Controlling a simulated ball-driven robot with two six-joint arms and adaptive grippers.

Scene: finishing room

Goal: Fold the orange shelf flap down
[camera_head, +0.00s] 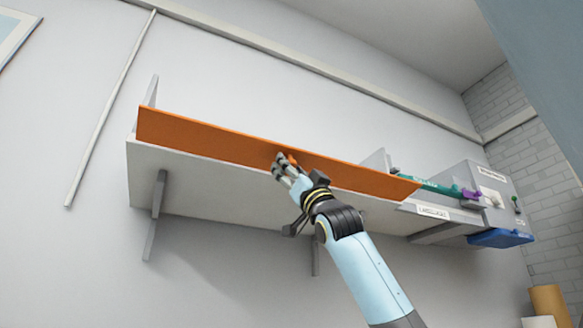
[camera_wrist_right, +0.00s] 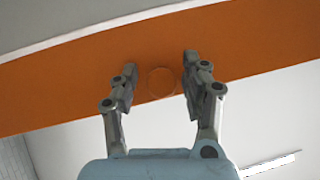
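The orange shelf flap (camera_head: 215,142) stands raised along the front edge of a long white wall shelf (camera_head: 215,185). It also fills the upper part of the right wrist view (camera_wrist_right: 60,85). My right gripper (camera_head: 280,160) is at the middle of the flap's front face. In the right wrist view its two fingers (camera_wrist_right: 159,70) are apart, one on each side of a round orange knob or disc (camera_wrist_right: 161,82) on the flap. I cannot tell whether the fingertips touch the flap. My left gripper is not in view.
Grey brackets (camera_head: 156,215) hold the shelf from below. At its right end are a grey box (camera_head: 478,180), a green-teal tool (camera_head: 433,186) with a purple part, a label plate (camera_head: 433,211) and a blue tray (camera_head: 500,238). The wall below the shelf is clear.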

